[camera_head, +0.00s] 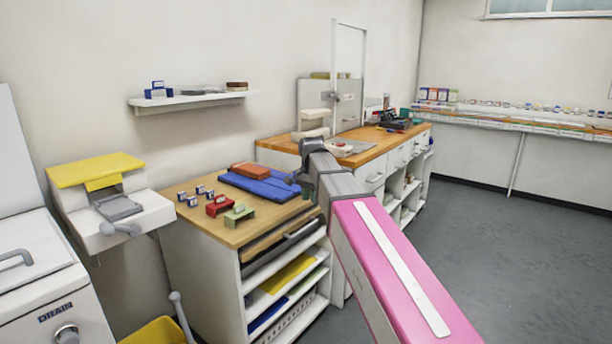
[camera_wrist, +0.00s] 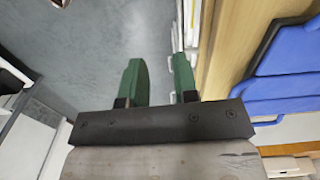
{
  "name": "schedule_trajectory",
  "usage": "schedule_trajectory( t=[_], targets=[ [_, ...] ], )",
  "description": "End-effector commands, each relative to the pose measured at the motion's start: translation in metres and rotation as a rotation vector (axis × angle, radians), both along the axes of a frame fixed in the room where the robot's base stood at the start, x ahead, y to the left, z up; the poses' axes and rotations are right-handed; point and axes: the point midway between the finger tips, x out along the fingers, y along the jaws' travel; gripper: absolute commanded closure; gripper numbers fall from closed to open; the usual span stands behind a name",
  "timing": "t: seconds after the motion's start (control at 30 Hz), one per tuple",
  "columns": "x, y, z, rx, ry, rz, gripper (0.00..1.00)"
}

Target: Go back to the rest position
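My gripper (camera_wrist: 160,78) shows in the wrist view as two green fingers standing apart with a clear gap between them. Nothing is held; grey floor shows between and beyond the fingers. In the head view my pink and grey arm reaches out from the lower right, and its grey end is beside the right edge of the wooden-topped cabinet (camera_head: 180,189).
A reddish-brown block (camera_head: 251,170) lies on the cloth. A red holder (camera_head: 219,206), a green holder (camera_head: 239,216) and several small blue-and-white boxes stand nearby. A long counter (camera_head: 372,152) runs behind. Grey floor (camera_head: 490,240) is open at right; a yellow bin (camera_head: 155,332) is at lower left.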

Motion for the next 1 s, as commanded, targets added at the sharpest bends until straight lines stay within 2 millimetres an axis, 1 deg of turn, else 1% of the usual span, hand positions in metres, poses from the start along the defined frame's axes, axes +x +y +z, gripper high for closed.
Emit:
schedule_trajectory(
  t=[0.03, 0.17, 0.27, 0.37, 0.47, 0.5, 0.7, 0.87, 1.0],
  targets=[
    [-0.003, -0.004, -0.008, -0.001, 0.002, 0.009, 0.72],
    [-0.008, -0.015, -0.028, 0.0, 0.001, 0.04, 0.72],
    [-0.013, -0.025, -0.046, 0.0, 0.001, 0.068, 0.72],
    [-0.021, -0.036, -0.069, -0.001, 0.003, 0.106, 0.72],
    [-0.032, -0.053, -0.099, -0.001, 0.003, 0.154, 0.72],
    [-0.039, -0.061, -0.113, -0.001, 0.004, 0.178, 0.72],
    [-0.073, -0.098, -0.178, -0.001, 0.003, 0.302, 0.72],
    [-0.105, -0.126, -0.225, 0.0, 0.001, 0.402, 0.72],
    [-0.136, -0.147, -0.261, 0.0, 0.001, 0.487, 0.72]
  ],
)
